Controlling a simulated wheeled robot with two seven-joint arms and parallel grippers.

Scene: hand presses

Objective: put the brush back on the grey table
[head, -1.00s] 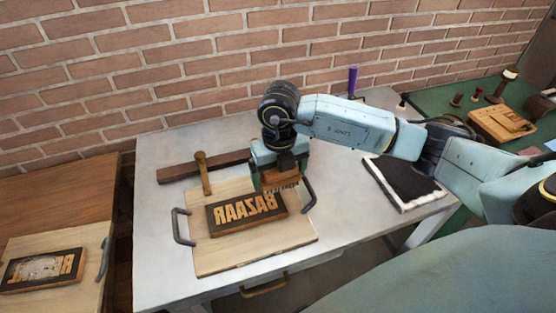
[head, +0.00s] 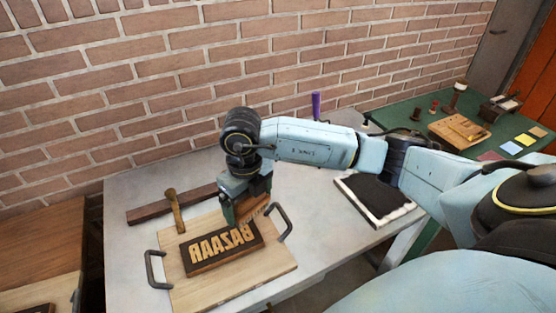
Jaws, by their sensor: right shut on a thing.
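My right gripper (head: 246,206) is shut on the brush (head: 257,208), a brown wooden block with pale bristles below. It holds the brush tilted, over or just behind the right end of a dark block with raised BAZAAR letters (head: 211,250). I cannot tell whether the bristles touch the block. The jaws partly hide the brush. The grey table (head: 330,255) lies beneath, with bare surface to the right of the board. My left gripper is out of view.
The lettered block lies on a wooden board (head: 240,285) with dark handles. A mallet (head: 176,212) rests by a dark bar (head: 145,213) at the left. A black pad (head: 375,198) lies right, near a purple-handled tool (head: 316,106). A green table (head: 400,118) stands beyond.

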